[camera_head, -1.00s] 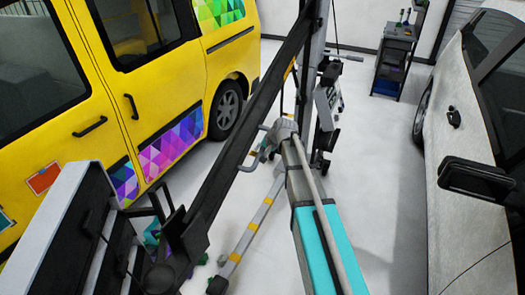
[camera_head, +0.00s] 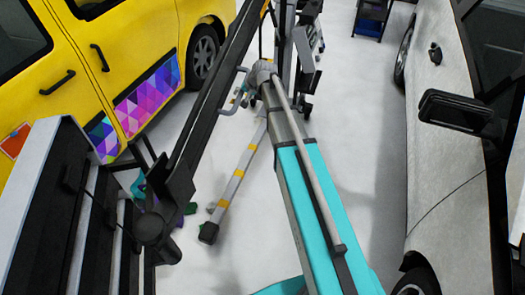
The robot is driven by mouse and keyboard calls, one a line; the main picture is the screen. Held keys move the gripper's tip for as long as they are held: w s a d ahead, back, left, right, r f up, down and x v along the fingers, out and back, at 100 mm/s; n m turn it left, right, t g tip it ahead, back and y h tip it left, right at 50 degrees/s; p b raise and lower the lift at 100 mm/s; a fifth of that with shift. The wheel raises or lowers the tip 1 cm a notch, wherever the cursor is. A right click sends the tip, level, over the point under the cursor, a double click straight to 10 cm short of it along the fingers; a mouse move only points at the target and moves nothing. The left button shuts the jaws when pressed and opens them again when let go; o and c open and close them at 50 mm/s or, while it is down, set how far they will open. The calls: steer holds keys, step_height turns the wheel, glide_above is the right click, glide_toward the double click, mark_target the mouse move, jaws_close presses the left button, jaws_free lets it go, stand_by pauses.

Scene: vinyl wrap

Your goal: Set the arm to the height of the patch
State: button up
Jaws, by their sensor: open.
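A wheeled stand has an upright column (camera_head: 286,42) and a long black arm (camera_head: 211,112) that slants down to the left. At its lower end is a black joint (camera_head: 156,226), next to a pale, dark-fronted panel unit (camera_head: 40,172). Beyond the panel stands a yellow van (camera_head: 130,38). On its lower side are a purple and pink triangle-patterned patch (camera_head: 148,94), a smaller patterned piece (camera_head: 103,138) and an orange square (camera_head: 14,141). I cannot tell which is the patch meant. The panel unit hides part of the van. I cannot make out my gripper.
A teal and grey beam with a rod (camera_head: 305,165) crosses the centre. A yellow-striped leg (camera_head: 237,172) lies on the floor. A white car (camera_head: 445,185) with a black mirror (camera_head: 455,111) stands right. A dark cart (camera_head: 372,15) is at the back.

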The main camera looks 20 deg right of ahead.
steer(key=shift+w+d+f+b, duration=0.5)
steer(key=shift+w+f+b, duration=0.15)
steer(key=shift+f+b, duration=1.2)
steer(key=a+p+v, duration=0.1)
steer(key=p+v, duration=1.1)
steer(key=v, duration=0.2)
steer(key=s+a+f+n+g+h+b, duration=0.2)
steer(key=s+f+g, duration=0.1)
steer(key=s, duration=0.8)
steer(key=s+a+f+n+g+h+b, duration=0.1)
steer(key=s+f, duration=0.4)
steer(key=s, duration=0.7)
steer(key=shift+s+a+f+n+g+h+b, duration=0.25)
steer(key=shift+a+n+g+h+b, duration=0.15)
steer(key=shift+a+n+g+b, duration=0.55)
steer(key=shift+d, duration=0.1)
steer(key=shift+s, duration=0.25)
steer(key=shift+c, duration=0.6)
